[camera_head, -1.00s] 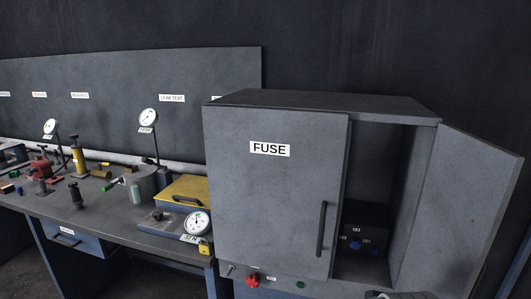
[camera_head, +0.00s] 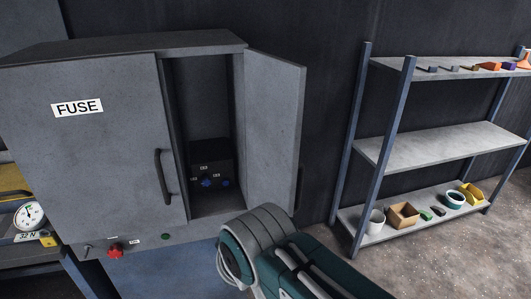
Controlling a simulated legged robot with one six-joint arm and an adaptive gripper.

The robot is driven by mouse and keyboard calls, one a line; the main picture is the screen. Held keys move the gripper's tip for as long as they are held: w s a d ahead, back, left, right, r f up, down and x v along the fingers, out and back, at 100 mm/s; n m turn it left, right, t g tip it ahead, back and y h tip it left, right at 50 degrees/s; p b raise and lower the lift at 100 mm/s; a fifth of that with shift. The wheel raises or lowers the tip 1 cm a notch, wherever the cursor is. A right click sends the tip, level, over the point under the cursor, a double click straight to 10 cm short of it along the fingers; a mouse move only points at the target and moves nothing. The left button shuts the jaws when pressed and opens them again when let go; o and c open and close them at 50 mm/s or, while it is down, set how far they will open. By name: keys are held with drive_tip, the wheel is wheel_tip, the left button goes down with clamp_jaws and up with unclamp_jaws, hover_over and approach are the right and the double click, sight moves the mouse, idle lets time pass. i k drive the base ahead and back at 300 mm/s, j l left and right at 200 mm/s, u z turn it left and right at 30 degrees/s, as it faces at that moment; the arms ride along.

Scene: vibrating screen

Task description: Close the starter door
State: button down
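A grey cabinet stands at the left in the head view. Its left door (camera_head: 105,140), labelled FUSE, is shut and has a dark vertical handle (camera_head: 162,177). Its right door (camera_head: 272,130) stands open, swung out to the right, and carries no label that I can see. A dark edge, perhaps its handle, shows at its right side. Inside the open half is a dark box (camera_head: 212,163) with blue knobs. My teal and grey arm is at the bottom centre, in front of the cabinet's lower right. My gripper is not in view.
A red knob (camera_head: 115,251) and a green button (camera_head: 166,237) sit below the doors. A dial gauge (camera_head: 29,215) is on a bench at the left edge. A shelf rack (camera_head: 430,149) with small containers stands at the right. Open floor lies in front of it.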

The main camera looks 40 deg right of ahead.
sight(274, 86)
drive_tip(key=l+u, duration=0.25)
drive_tip(key=l, duration=0.35)
drive_tip(key=l+u, duration=0.3)
drive_tip(key=l, duration=0.3)
drive_tip(key=k+l+u, duration=0.25)
drive_tip(key=l, duration=0.3)
drive_tip(key=k+l+z, duration=0.2)
drive_tip(key=k+l, duration=0.15)
